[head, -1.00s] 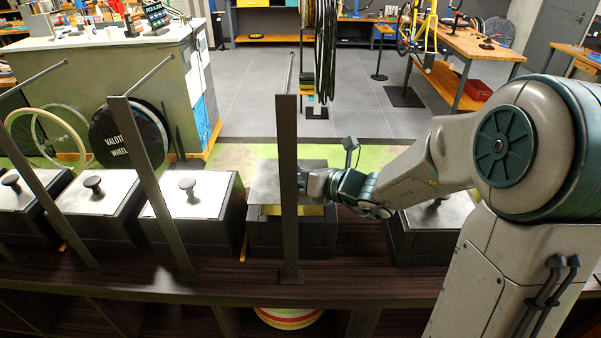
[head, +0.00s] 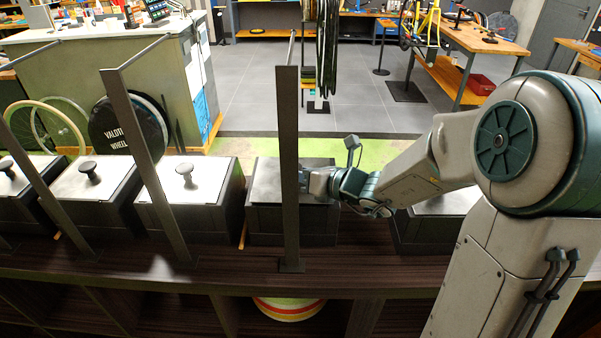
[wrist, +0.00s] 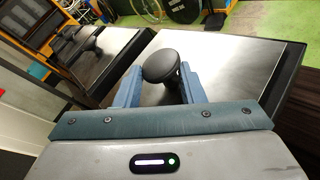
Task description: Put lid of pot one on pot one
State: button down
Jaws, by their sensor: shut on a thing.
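A dark box-shaped pot (head: 264,228) stands on the shelf behind a metal post. Its flat grey lid (head: 265,186) lies level across the top, at or very near the rim; a small gap cannot be ruled out. In the wrist view the lid (wrist: 232,68) has a round black knob (wrist: 162,64). My gripper (wrist: 160,84) has its two blue fingers on either side of the knob and is shut on it. In the head view my gripper (head: 312,182) reaches in from the right, and the post hides part of the lid and the knob.
Lidded pots with black knobs (head: 184,170) stand in a row to the left; another pot (head: 428,228) is at the right, partly behind my arm. The upright post (head: 287,150) stands in front of the held lid. Other slanted posts (head: 140,140) rise along the shelf.

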jog(key=c, duration=0.9)
grip_release()
jog(key=shift+o, duration=0.2)
